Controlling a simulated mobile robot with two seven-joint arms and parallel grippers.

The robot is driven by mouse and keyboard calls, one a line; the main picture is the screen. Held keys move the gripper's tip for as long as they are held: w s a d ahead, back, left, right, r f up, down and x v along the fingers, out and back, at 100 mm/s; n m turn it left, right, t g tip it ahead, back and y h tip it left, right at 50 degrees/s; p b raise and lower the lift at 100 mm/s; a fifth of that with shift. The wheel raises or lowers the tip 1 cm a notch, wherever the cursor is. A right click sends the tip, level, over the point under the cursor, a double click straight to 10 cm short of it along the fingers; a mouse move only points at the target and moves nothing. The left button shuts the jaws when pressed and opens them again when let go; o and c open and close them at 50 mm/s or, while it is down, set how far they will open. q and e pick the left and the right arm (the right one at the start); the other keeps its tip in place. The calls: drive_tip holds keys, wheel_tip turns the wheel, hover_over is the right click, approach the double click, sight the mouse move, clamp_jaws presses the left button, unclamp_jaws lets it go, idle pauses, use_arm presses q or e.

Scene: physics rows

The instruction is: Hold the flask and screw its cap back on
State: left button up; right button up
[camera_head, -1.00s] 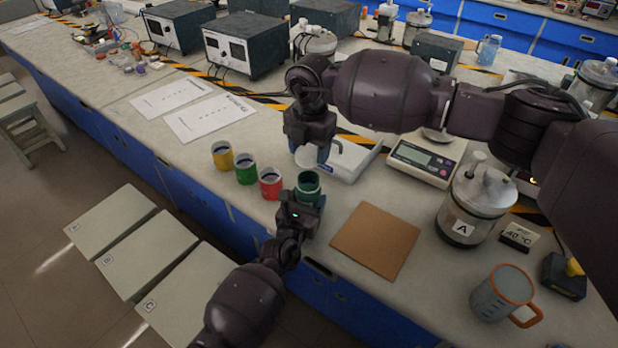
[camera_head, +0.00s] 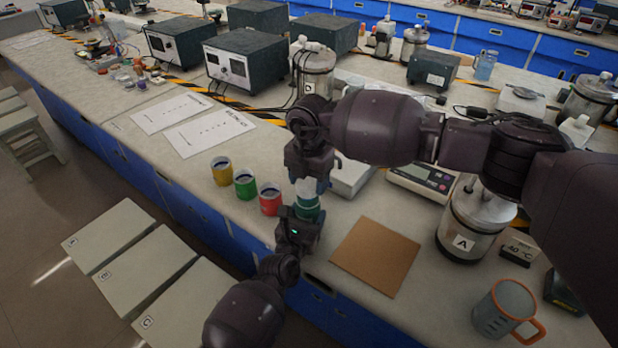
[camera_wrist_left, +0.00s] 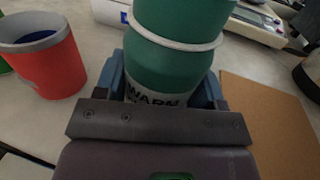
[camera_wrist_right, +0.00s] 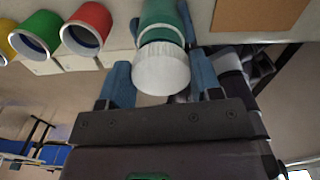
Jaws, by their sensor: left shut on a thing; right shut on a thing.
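The green flask (camera_head: 307,205) stands upright near the bench's front edge. In the right wrist view the cap (camera_wrist_right: 162,68) lines up with the flask's top (camera_wrist_right: 160,20). The cap sits at the mouth; I cannot tell whether its threads engage.
Red (camera_head: 270,200), green (camera_head: 245,183) and yellow (camera_head: 222,171) cups stand left of the flask. A brown mat (camera_head: 376,257) lies bare to the right. A scale (camera_head: 420,180), a metal vessel marked A (camera_head: 470,225) and a grey mug (camera_head: 500,312) stand farther right.

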drive_tip(key=shift+f, duration=0.7)
drive_tip(key=shift+f, duration=0.55)
use_arm(q)
clamp_jaws()
use_arm(e)
drive_tip(key=m, duration=0.4)
drive_tip(key=shift+s, duration=0.1)
drive_tip(key=m, duration=0.4)
drive_tip(key=shift+s+d+m, duration=0.1)
drive_tip(key=shift+m, duration=0.2)
drive_tip(key=m, duration=0.4)
drive_tip(key=shift+s, duration=0.1)
drive_tip(key=m, duration=0.2)
drive_tip(key=shift+s+f+m, duration=0.1)
drive_tip(key=shift+m, duration=1.1)
